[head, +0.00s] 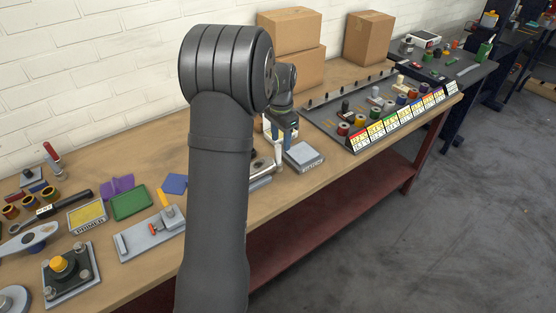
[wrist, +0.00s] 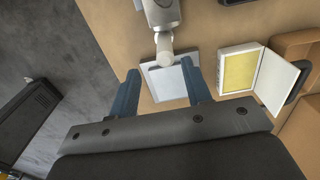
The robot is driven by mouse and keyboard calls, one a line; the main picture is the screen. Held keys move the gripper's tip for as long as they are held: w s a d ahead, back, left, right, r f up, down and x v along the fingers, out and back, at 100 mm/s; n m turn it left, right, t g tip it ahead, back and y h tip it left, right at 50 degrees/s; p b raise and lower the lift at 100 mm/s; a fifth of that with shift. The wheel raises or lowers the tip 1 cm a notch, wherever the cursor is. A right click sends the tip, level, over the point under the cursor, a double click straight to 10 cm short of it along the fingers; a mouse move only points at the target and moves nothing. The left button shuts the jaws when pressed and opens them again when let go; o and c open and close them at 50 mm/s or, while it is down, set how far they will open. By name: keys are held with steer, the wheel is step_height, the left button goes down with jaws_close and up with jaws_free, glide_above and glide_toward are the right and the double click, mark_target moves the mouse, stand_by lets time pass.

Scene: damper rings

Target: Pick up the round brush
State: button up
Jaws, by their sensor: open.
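I cannot pick out the round brush with certainty in either view. A slim tool with a red handle (head: 52,153) stands tilted at the far left of the head view, far from my gripper; I cannot tell if it is a brush. My gripper (head: 282,132) is above the bench behind my arm, near a grey block (head: 304,157). In the wrist view my gripper (wrist: 159,68) is open, its blue fingers apart with nothing held. Between and beyond them are a grey plate (wrist: 165,84) and a metal part with a pale round end (wrist: 164,58).
An open box with a yellow pad (wrist: 238,72) lies right of my fingers in the wrist view. A rack of coloured rings (head: 376,112) and cardboard boxes (head: 369,38) stand on the right. My arm hides the middle.

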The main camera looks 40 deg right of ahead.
mark_target(278, 154)
steer(key=f, duration=0.7)
steer(key=shift+w+a+f, duration=0.2)
steer(key=shift+w+a, duration=0.1)
steer(key=shift+w, duration=0.1)
jaws_close()
